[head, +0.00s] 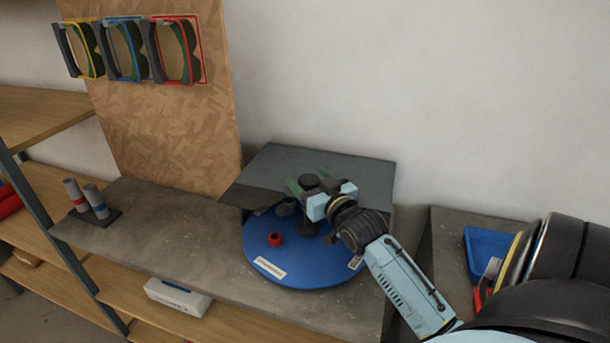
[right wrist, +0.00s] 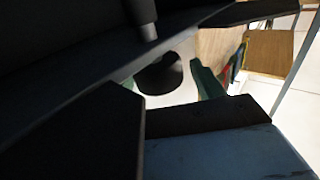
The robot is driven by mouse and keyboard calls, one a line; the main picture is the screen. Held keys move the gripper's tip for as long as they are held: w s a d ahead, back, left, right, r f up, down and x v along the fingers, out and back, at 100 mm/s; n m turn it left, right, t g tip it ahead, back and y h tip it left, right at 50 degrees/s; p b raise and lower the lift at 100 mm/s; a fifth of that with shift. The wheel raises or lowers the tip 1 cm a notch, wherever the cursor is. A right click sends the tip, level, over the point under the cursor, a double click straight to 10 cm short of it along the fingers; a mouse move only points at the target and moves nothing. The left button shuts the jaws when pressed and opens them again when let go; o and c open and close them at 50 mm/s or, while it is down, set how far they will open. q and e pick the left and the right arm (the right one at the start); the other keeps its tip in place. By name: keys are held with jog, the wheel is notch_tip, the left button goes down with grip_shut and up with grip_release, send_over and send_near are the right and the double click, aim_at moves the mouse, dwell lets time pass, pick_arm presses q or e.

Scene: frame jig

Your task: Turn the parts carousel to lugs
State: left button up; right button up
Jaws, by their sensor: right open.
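The parts carousel (head: 290,276) is a round blue disc on the grey bench, with a small red ring-shaped part (head: 275,239) on it. White labels, too small to read, sit at its front (head: 269,268) and right (head: 355,262) edges. My right gripper (head: 309,186) is over the back of the disc, open, with green fingertips either side of a dark round knob (head: 309,181). The gripper hides some of the disc. My left gripper is out of view.
A dark grey panel (head: 350,168) covers the area behind the disc. A stand with two grey cylinders (head: 88,200) is at the bench's left. A blue tray (head: 486,246) lies right. The bench left of the disc is clear.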

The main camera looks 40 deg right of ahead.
jog(key=shift+x, duration=1.2)
